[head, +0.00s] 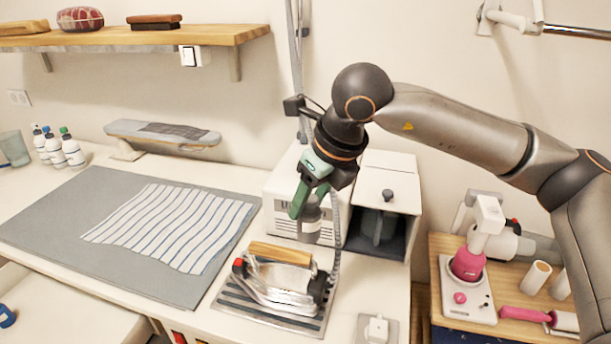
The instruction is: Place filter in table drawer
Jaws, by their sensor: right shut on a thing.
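My right gripper (308,197) is shut on a small grey cylindrical thing, which looks like the filter (310,226). It holds the filter upright above the back of the iron, in front of the white box-shaped machine. The fingers hide the filter's upper part. Below the table's front edge at the lower left, a pale recessed area (70,308) looks like an open table drawer, cut off by the picture's edge. My left gripper is not in view.
An iron (280,277) with a wooden handle stands on a ribbed rest below the filter. The white machine (283,188) and an open-fronted compartment (388,198) stand behind. A striped cloth (170,225) lies on a grey mat (55,225). Bottles (72,150) stand far left.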

